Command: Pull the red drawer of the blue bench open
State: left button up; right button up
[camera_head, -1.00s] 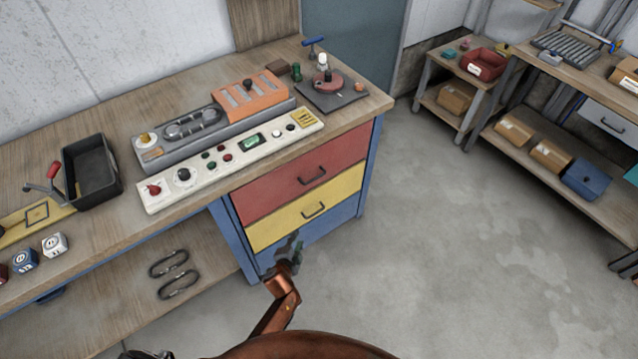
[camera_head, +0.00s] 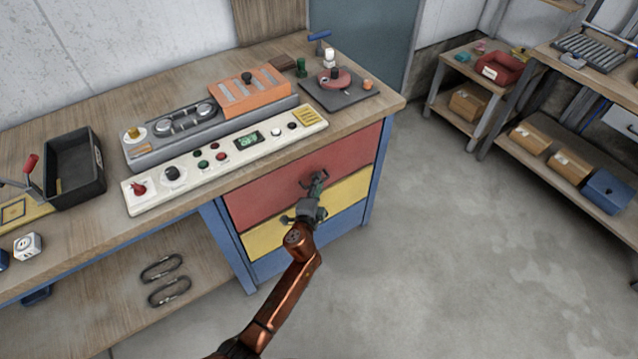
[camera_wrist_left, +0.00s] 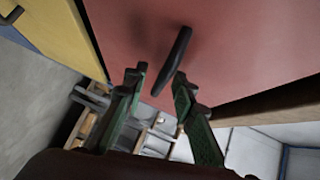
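The red drawer (camera_head: 268,189) is the top drawer of the blue bench (camera_head: 233,242), and it looks closed. Its dark handle (camera_wrist_left: 174,60) shows in the left wrist view against the red front (camera_wrist_left: 235,45). My left gripper (camera_head: 318,182) is at the red drawer's handle in the head view and covers part of it. In the left wrist view the left gripper (camera_wrist_left: 158,82) is open, with green fingers on either side of the handle's near end; I cannot tell whether they touch it. My right gripper is not in view.
The yellow drawer (camera_head: 350,190) lies just below, partly behind my left gripper. A control panel (camera_head: 225,160) and a black tray (camera_head: 75,165) stand on the wooden worktop. The floor (camera_head: 450,250) right of the bench is clear.

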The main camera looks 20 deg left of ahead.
pick_arm(q)
jog(key=shift+w, duration=0.15)
grip_shut()
dwell(0.7)
